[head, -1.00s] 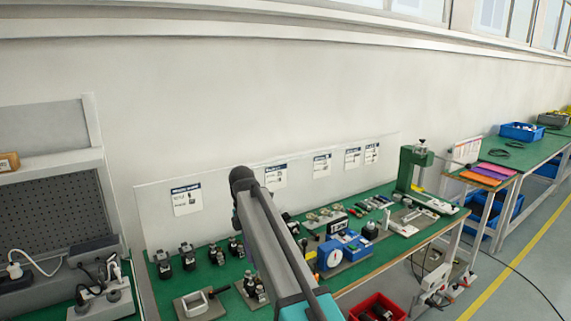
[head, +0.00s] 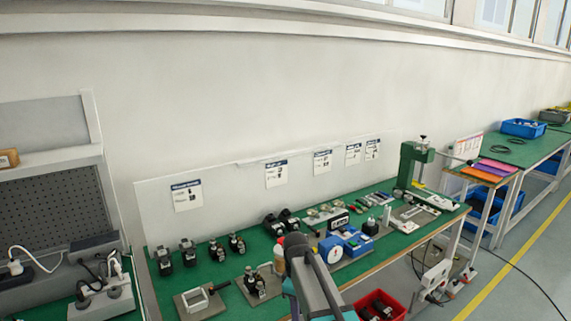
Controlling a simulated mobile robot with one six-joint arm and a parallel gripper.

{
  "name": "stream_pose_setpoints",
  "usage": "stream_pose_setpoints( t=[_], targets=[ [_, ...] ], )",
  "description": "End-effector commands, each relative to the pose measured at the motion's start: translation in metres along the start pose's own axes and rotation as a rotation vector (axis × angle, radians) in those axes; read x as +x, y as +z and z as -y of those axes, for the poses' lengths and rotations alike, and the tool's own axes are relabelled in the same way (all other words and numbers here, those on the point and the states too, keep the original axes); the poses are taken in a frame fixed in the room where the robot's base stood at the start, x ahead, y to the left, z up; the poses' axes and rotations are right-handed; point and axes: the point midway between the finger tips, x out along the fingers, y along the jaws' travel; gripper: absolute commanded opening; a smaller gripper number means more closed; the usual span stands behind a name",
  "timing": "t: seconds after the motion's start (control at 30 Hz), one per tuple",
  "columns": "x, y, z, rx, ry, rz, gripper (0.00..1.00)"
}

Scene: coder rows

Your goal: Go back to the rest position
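My arm shows at the bottom middle of the head view, low in front of the green-topped workbench (head: 225,270). Its dark, rounded joint hides a small part of the bench. My gripper is not visible, so I cannot see whether it holds anything.
Several black parts (head: 189,252) stand at the bench's left, near a metal fixture (head: 197,300). A blue device with a round dial (head: 331,250) and a green press (head: 413,165) stand farther right. A red bin (head: 380,306) sits below the front edge. The floor at right is mostly clear.

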Motion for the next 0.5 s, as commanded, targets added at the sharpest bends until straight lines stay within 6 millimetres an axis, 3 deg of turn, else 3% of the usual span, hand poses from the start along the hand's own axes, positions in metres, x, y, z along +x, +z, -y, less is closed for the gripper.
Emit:
stream_pose_setpoints(
  t=[0.03, 0.2, 0.5],
  targets=[
    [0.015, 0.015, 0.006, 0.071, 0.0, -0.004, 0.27],
    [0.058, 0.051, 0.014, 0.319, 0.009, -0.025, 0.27],
    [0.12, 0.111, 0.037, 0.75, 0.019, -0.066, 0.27]
  ],
)
